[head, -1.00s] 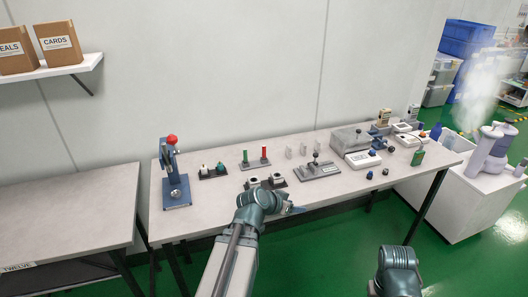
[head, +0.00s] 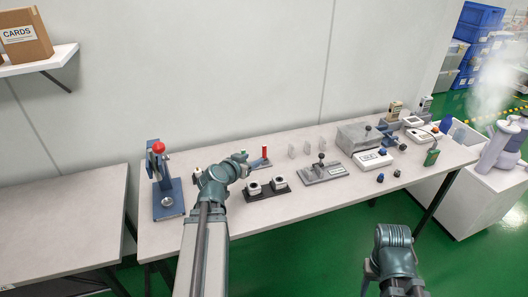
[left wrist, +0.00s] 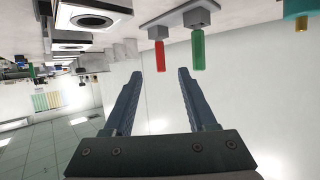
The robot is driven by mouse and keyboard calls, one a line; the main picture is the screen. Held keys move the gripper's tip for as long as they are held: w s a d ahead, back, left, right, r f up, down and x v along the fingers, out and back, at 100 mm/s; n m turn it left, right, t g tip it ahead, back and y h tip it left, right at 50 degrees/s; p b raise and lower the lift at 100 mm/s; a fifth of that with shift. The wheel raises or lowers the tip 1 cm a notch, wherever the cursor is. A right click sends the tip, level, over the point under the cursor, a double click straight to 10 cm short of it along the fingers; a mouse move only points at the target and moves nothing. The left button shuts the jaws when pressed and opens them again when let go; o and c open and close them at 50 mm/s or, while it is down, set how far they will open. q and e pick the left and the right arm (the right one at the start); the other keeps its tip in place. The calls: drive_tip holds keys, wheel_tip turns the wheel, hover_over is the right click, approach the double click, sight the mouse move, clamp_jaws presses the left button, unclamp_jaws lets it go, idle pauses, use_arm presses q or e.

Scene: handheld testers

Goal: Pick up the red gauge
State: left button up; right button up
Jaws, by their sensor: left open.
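In the left wrist view, where the scene hangs upside down, the red gauge (left wrist: 160,54) shows in the gap between the open fingers of my left gripper (left wrist: 160,73). Nothing is held. A green gauge (left wrist: 198,48) stands beside it on the same base, near one fingertip. My left arm hides the green gauge in the head view. My right arm shows at lower right, but its jaws do not.
A black holder with two white blocks (head: 278,181) lies in front of the gauges. A grey plate with a lever (head: 322,172) stands to the right. A blue press with a red knob (head: 163,180) is at the left. The front table middle is clear.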

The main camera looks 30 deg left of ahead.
sight(263, 152)
use_arm(q)
drive_tip(key=b+x, duration=0.3)
drive_tip(key=x, duration=0.5)
drive_tip(key=shift+w+f, duration=0.15)
drive_tip(key=shift+w, duration=0.1)
drive_tip(key=shift+w, duration=0.2)
drive_tip(key=shift+w, duration=0.3)
drive_tip(key=x, duration=0.3)
drive_tip(key=b+x, duration=0.1)
drive_tip(key=shift+w+r, duration=0.2)
drive_tip(key=shift+w, duration=0.15)
drive_tip(key=shift+r, duration=0.1)
drive_tip(key=shift+c, duration=0.3)
clamp_jaws()
